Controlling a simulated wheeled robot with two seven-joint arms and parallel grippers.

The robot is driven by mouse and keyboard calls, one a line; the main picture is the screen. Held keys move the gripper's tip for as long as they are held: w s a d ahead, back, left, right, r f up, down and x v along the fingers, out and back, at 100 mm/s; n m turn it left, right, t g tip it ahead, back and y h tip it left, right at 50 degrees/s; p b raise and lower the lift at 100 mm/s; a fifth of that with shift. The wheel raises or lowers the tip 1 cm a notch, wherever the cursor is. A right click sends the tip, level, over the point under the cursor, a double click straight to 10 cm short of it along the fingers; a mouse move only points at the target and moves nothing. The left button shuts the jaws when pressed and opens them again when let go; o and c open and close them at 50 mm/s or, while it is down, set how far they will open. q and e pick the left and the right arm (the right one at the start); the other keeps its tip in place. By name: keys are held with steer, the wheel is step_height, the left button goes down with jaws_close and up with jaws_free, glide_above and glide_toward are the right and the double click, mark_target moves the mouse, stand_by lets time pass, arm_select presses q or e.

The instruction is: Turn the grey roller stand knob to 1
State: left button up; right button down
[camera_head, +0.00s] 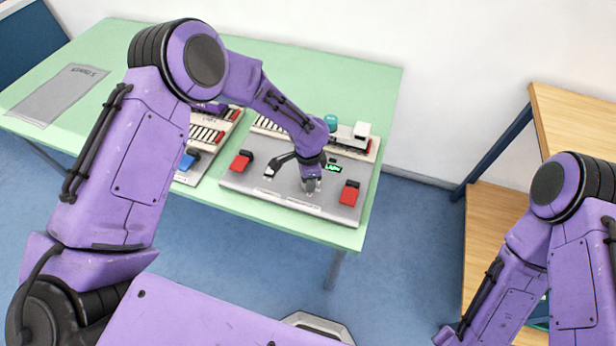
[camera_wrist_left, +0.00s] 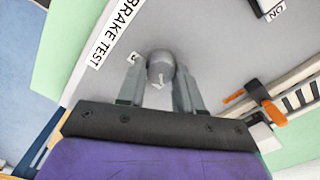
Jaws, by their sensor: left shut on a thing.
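The grey knob (camera_wrist_left: 160,67) is a short round cylinder with a white mark on its side, on a grey panel (camera_wrist_left: 215,45). In the left wrist view it stands between the fingertips of my left gripper (camera_wrist_left: 160,88), which is shut on it. In the head view my left gripper (camera_head: 311,186) reaches down onto the front of the right-hand grey board (camera_head: 238,184) and hides the knob. A small white label (camera_wrist_left: 134,57) lies beside the knob; I cannot read its digit for sure. My right gripper is out of view.
The board lies on a green table (camera_head: 330,75) and carries red blocks (camera_head: 349,193), a black lever (camera_head: 280,163) and a small green-lit display (camera_head: 333,168). A wooden shelf (camera_head: 565,118) stands at the right.

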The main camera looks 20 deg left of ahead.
arm_select(q)
steer(key=shift+m, duration=0.6)
steer(key=o, duration=1)
steer(key=shift+o, duration=0.2)
steer(key=shift+r, duration=0.1)
step_height(320, 180, up, 10)
steer(key=b, duration=0.2)
steer(key=shift+r, duration=0.25)
